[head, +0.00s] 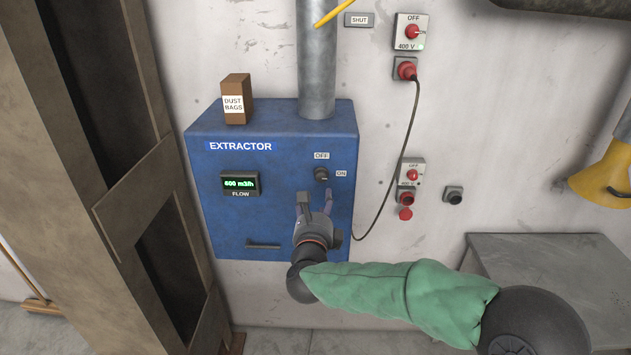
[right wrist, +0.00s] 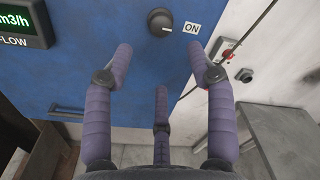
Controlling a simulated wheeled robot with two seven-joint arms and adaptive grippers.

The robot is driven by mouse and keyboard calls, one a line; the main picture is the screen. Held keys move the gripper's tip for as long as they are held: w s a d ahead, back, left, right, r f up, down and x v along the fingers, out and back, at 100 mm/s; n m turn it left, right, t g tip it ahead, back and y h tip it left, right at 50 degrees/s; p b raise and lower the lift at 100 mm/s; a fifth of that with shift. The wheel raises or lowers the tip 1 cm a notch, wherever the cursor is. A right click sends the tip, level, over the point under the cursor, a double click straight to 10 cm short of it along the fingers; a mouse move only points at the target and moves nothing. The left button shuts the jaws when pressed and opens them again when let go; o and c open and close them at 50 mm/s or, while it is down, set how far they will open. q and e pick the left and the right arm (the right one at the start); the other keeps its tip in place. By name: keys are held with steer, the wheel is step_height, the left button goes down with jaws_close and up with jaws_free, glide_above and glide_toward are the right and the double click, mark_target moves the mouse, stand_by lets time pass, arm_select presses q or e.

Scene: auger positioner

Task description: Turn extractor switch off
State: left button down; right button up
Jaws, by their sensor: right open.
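The blue extractor box (head: 225,220) is on the wall, with a pipe rising from its top. Its small black rotary switch (head: 321,174) has an OFF label above it and an ON label to its right. The switch also shows in the right wrist view (right wrist: 160,22), where its pale mark points toward ON. The green display (head: 240,184) reads 600 m3/h or similar. My right gripper (head: 314,203) is open and empty, just below the switch and apart from it. In the right wrist view its purple fingers (right wrist: 163,70) spread below and on both sides of the switch. My left gripper is not in view.
A dust bags box (head: 236,100) stands on top of the extractor. A black cable (head: 384,180) hangs from the upper 400 V socket (head: 405,68), to the right of the extractor. A grey bench (head: 550,260) stands at the right and a steel column (head: 130,200) at the left.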

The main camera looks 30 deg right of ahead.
mark_target(321, 178)
steer(key=x, duration=1.1)
steer(key=shift+s+p, duration=0.1)
steer(key=shift+p, duration=0.3)
steer(key=c, duration=1.1)
